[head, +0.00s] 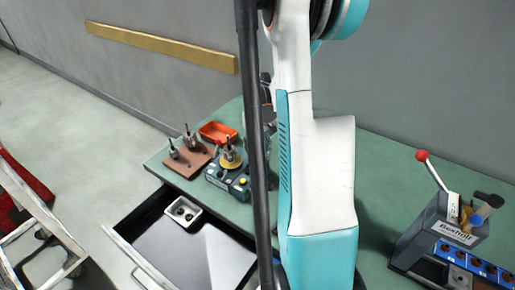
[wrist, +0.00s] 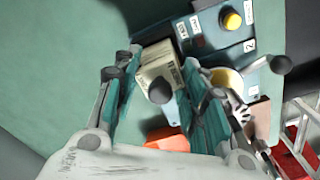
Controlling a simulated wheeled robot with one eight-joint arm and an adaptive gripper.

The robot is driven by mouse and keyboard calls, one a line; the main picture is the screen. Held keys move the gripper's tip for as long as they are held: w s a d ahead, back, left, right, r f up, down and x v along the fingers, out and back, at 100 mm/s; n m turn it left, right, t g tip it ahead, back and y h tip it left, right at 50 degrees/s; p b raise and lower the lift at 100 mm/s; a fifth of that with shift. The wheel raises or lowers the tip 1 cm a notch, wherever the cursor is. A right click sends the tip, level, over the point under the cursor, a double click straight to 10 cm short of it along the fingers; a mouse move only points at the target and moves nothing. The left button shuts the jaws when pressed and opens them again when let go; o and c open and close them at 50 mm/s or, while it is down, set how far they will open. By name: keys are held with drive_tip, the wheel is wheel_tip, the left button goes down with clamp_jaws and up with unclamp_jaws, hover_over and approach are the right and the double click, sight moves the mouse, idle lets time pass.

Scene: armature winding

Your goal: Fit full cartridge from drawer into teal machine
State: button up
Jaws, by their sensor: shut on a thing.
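The teal machine (head: 232,180) stands on the green bench with a yellow disc and a yellow button; in the wrist view it (wrist: 215,45) is at the upper right, with several labels. My gripper (wrist: 160,65) is shut on a cream block with printed lettering, apparently the cartridge (wrist: 157,62). The block sits between the teal fingers, close beside the machine's left edge; whether it touches the machine I cannot tell. A dark round knob overlaps its lower part. In the head view my arm hides the gripper.
An orange bin (head: 218,132) and a brown block with metal tools (head: 188,158) stand beside the machine. A grey lever press (head: 451,226) with a red knob and a blue rack stand at the right. A red-and-white cart (head: 30,205) is at the left. The bench's near left holds the open drawer.

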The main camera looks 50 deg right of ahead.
drive_tip(key=shift+f+b, duration=0.9)
drive_tip(key=shift+f, duration=0.35)
drive_tip(key=o, duration=1.2)
drive_tip(key=shift+r, duration=0.1)
drive_tip(key=shift+r+p, duration=1.5)
drive_tip(key=shift+r, duration=0.7)
